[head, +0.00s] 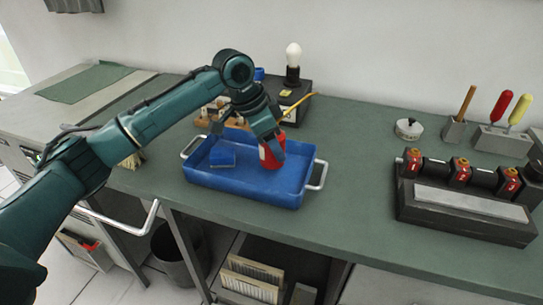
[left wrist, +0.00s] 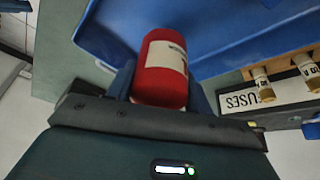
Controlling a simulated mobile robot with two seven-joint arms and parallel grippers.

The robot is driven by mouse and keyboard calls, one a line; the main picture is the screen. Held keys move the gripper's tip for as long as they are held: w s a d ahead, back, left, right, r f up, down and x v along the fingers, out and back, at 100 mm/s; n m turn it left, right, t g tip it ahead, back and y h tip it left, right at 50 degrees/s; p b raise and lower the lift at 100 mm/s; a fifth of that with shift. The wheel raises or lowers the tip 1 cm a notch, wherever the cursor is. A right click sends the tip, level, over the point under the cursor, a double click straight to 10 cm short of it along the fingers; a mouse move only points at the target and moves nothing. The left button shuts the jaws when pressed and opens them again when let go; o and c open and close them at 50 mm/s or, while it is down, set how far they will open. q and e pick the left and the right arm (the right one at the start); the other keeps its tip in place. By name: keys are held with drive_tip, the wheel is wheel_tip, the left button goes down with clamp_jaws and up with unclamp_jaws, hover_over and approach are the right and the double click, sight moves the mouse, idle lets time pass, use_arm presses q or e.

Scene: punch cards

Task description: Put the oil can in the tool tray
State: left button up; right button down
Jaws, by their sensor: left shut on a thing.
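The oil can (head: 271,153) is a red can with a pale label and a thin yellow spout that points up to the right. My left gripper (head: 268,135) is shut on it, over the blue tool tray (head: 262,192). The can looks upright or slightly tilted in the head view; whether its base touches the tray floor I cannot tell. In the left wrist view the red can (left wrist: 164,62) sits between the fingers, with the blue tray (left wrist: 225,30) behind it. A small blue box (head: 222,156) lies in the tray's left part. My right gripper is not in view.
A dark box with a light bulb (head: 293,65) stands behind the tray. A fuse holder with a "FUSES" label (left wrist: 258,98) is close by. A dark block with red-capped parts (head: 470,185) stands at the right. The green bench top (head: 355,150) between is clear.

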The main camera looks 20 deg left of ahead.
use_arm(q)
wheel_tip(320, 180, down, 3)
drive_tip(key=shift+f, duration=0.4)
drive_tip(key=o, duration=1.1)
drive_tip(key=shift+f, duration=0.15)
drive_tip(key=shift+a+r, duration=0.1)
drive_tip(key=shift+r, duration=0.35)
drive_tip(key=v, duration=1.1)
drive_tip(key=shift+r, duration=0.2)
